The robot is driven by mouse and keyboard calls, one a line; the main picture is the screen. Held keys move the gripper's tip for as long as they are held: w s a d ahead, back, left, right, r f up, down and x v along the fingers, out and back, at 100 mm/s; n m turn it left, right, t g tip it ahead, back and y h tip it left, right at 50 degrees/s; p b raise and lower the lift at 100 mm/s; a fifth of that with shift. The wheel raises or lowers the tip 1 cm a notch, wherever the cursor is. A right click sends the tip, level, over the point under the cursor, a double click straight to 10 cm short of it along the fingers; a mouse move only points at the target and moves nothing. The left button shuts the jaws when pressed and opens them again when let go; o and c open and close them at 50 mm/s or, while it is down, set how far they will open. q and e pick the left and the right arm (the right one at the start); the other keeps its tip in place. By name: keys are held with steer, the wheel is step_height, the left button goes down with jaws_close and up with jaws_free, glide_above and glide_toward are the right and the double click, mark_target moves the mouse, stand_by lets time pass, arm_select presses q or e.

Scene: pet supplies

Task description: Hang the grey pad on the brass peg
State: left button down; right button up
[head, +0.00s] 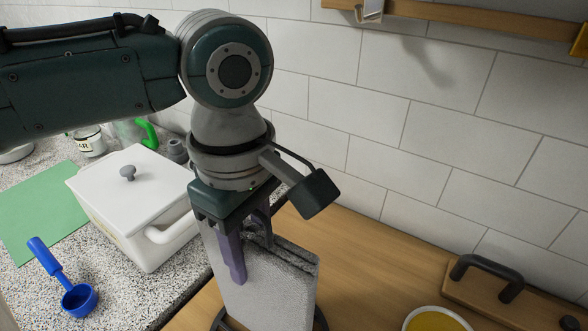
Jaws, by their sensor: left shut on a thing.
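The grey pad (272,290) is a flat, speckled slab, upright at the bottom centre of the head view. My left gripper (248,245) points down at its top edge and is shut on it, with one purple finger across its near face. The pad's lower end is cut off by the frame. A brass-coloured piece (580,40) shows at the far right end of a wooden rail on the wall, partly out of frame; it may be the brass peg. My right gripper is out of view.
The wooden rail (470,18) also carries a silver hook (369,10). Dark curved parts show beside the pad's base. A white lidded box (135,195), blue scoop (78,298) and green mat (42,215) lie left. A yellow-filled bowl (432,320) and handled board (525,295) are right.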

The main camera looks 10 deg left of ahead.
arm_select(q)
steer(key=shift+f, duration=0.15)
steer(key=shift+c, duration=2.3)
jaws_free()
